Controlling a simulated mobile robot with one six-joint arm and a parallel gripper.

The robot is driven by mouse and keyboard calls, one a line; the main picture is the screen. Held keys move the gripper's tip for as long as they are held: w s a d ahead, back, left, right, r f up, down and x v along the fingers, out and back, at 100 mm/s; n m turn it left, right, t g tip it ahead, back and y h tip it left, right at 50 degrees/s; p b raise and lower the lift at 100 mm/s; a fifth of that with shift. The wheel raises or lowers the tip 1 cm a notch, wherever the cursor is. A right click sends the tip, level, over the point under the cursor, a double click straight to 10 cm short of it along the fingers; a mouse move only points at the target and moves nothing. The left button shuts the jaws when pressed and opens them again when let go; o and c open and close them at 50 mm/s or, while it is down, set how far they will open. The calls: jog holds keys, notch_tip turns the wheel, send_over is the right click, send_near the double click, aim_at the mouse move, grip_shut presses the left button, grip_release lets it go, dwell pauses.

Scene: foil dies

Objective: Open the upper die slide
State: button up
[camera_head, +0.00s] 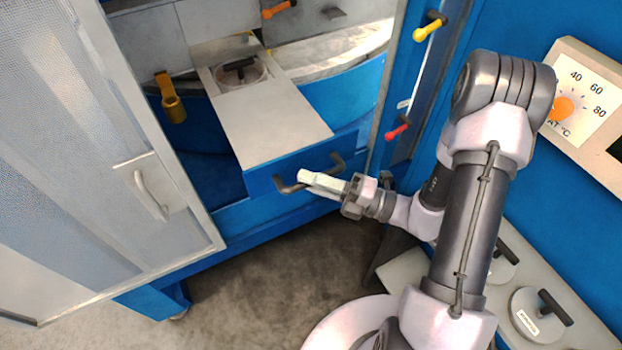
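A die slide (275,115) juts out of the blue machine as a flat grey plate with a blue front. A round die (240,73) with a dark bar handle sits towards its back end. A dark bent handle (290,187) is fixed to the slide's blue front. My gripper (308,180) reaches in from the right, its pale fingers close together across the middle of this handle. They look shut on it, and they hide the middle of the bar. The slide's rear end meets the grey plates inside the machine.
A mesh door (90,130) stands open at the left. Yellow (172,100) and red (397,132) levers stick out near the slide. A temperature panel (585,105) is at right. Round dies (540,315) lie on a shelf at lower right. Floor (285,275) is clear below the slide.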

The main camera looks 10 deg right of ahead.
jog(key=o, duration=0.4)
jog(key=shift+c, duration=0.2)
jog(key=v, duration=1.7)
jog(key=shift+s+d, duration=0.15)
jog(key=shift+s, duration=0.05)
